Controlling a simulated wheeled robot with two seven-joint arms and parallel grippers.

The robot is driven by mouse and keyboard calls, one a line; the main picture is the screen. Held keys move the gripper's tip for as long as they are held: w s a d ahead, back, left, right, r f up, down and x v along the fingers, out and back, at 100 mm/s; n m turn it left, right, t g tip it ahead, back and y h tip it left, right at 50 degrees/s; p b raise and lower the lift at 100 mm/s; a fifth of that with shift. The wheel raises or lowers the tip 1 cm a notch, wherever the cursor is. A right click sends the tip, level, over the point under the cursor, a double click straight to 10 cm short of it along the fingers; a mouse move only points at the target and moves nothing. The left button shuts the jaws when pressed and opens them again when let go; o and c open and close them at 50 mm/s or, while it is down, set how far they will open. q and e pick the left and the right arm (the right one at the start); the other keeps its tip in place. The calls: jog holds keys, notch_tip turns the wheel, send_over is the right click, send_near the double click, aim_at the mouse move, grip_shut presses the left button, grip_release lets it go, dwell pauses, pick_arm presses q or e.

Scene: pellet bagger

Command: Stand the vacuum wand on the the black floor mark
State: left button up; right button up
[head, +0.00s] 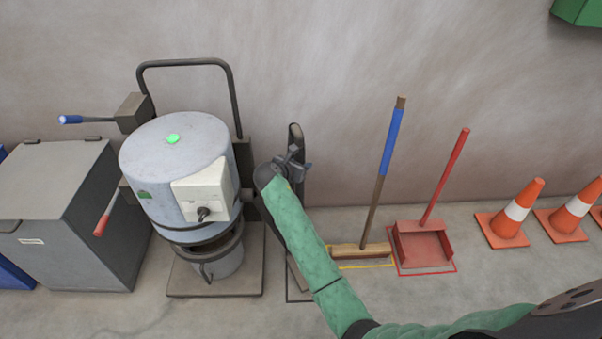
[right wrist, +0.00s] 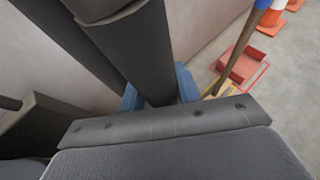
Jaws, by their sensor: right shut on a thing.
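The vacuum wand (head: 296,133) is a dark grey tube standing roughly upright near the wall, right of the pellet machine. My right gripper (head: 291,166) is shut on it near its upper part. In the right wrist view, the blue fingertips sit on both sides of the dark wand tube (right wrist: 143,50). The black floor mark (head: 288,299) is a thin dark outline on the floor below the wand, partly covered by my green right arm. The wand's lower end is mostly hidden behind that arm, so I cannot tell whether it touches the floor. My left gripper is out of view.
The grey pellet machine (head: 175,165) on its base plate is close on the left, beside a grey cabinet (head: 60,190). A broom (head: 380,175) on a yellow mark and a red dustpan (head: 422,243) on a red mark stand right. Orange cones (head: 509,213) are farther right.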

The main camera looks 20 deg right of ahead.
jog(key=shift+f, duration=1.9)
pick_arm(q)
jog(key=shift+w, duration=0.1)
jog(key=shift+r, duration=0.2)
pick_arm(e)
jog(key=shift+f, duration=0.1)
jog(key=o, duration=1.1)
jog(key=shift+c, duration=0.2)
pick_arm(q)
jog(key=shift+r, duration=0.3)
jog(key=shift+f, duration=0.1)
